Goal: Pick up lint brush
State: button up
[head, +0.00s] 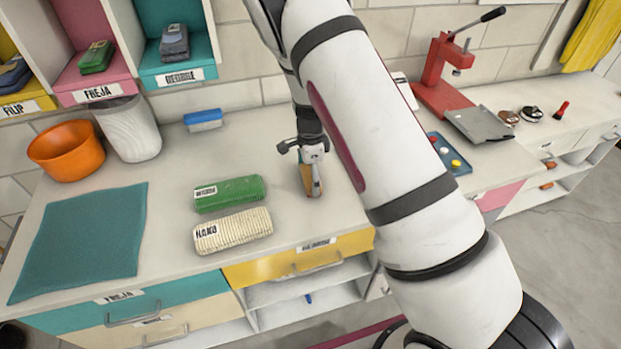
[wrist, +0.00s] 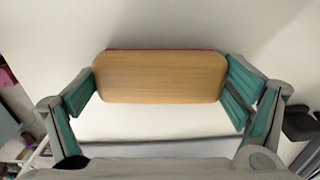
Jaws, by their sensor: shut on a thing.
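The lint brush (wrist: 160,78) has a flat tan wooden back with rounded corners and a thin red edge along its far side. In the wrist view it sits between the two teal-padded fingers of my gripper (wrist: 162,85), one at each end. My gripper is shut on it. In the head view my gripper (head: 312,172) points down over the counter, and a small part of the brush (head: 305,178) shows beside the fingers. The arm and fingers hide most of it there. I cannot tell whether the brush touches the counter.
Left of my gripper lie a green labelled case (head: 229,194) and a cream ribbed one (head: 233,231). A blue sponge-like block (head: 203,120), white bin (head: 130,130), orange bowl (head: 66,150) and teal mat (head: 82,238) are further left. A red press (head: 440,75) stands right.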

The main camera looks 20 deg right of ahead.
jog(key=shift+r, duration=0.8)
notch_tip(320, 180, up, 2)
jog(key=shift+s+r+b, duration=0.1)
jog(key=shift+s+b, duration=0.05)
jog(key=shift+b, duration=0.35)
jog(key=s, duration=1)
jog(key=s+r, duration=0.1)
jog(key=s, duration=0.4)
jog(key=shift+s+r, duration=0.1)
jog(key=shift+s, duration=0.3)
